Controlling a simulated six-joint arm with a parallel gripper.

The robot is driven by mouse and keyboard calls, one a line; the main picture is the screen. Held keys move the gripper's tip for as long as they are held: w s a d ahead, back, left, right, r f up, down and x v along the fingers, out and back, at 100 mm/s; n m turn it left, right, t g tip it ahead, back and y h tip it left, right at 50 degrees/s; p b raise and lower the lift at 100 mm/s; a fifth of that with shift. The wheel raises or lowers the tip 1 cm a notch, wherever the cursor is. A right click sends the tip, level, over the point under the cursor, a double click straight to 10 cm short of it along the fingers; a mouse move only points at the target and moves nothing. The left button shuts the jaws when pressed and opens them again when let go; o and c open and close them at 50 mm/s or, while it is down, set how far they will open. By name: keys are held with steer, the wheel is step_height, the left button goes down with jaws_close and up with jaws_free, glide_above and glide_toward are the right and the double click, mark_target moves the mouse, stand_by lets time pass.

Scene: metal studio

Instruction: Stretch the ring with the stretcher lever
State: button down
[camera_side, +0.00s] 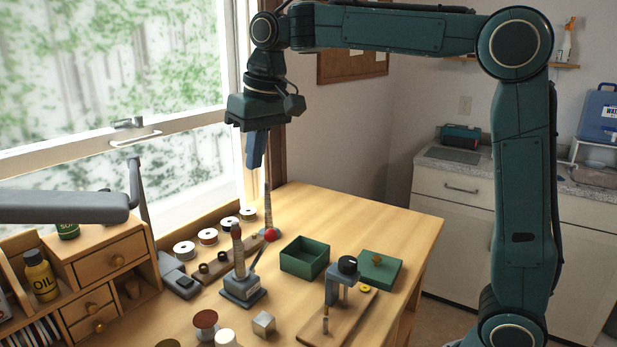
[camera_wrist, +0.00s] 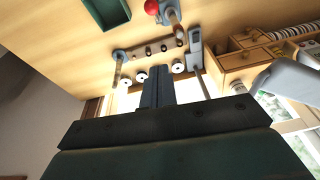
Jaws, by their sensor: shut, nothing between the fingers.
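The ring stretcher (camera_side: 242,288) stands on the bench with a grey base and an upright tapered post. Its slanted lever ends in a red ball knob (camera_side: 271,234), to the right of the post. In the wrist view the red knob (camera_wrist: 151,7) is at the top edge, beside part of the stretcher (camera_wrist: 172,16). My gripper (camera_side: 253,166) hangs well above the bench, up from the knob and apart from it. Its blue fingers are together and empty, and they also show in the wrist view (camera_wrist: 157,72). I cannot make out a ring on the stretcher post.
A tall tapered rod (camera_side: 268,203) stands behind the knob. An open green box (camera_side: 304,258) sits right of the stretcher, with a clamp tool (camera_side: 342,281) and a green lid (camera_side: 380,270) beyond. Several spools (camera_side: 208,237) line the window side. A small metal cube (camera_side: 263,323) lies in front.

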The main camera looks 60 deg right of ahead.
glide_above(272, 230)
steer(key=w, duration=0.5)
steer(key=s+x, duration=0.2)
steer(key=x, duration=0.7)
steer(key=shift+s+d+f, duration=0.1)
steer(key=shift+s+f, duration=1.2)
steer(key=shift+s, duration=0.2)
steer(key=shift+s, duration=0.1)
steer(key=shift+s+f, duration=0.35)
steer(key=shift+s, duration=0.55)
steer(key=s+f, duration=0.7)
steer(key=shift+s+f, duration=0.2)
steer(key=shift+s, duration=0.1)
steer(key=shift+s+f, duration=0.3)
steer(key=shift+f, duration=0.5)
steer(key=shift+r, duration=0.25)
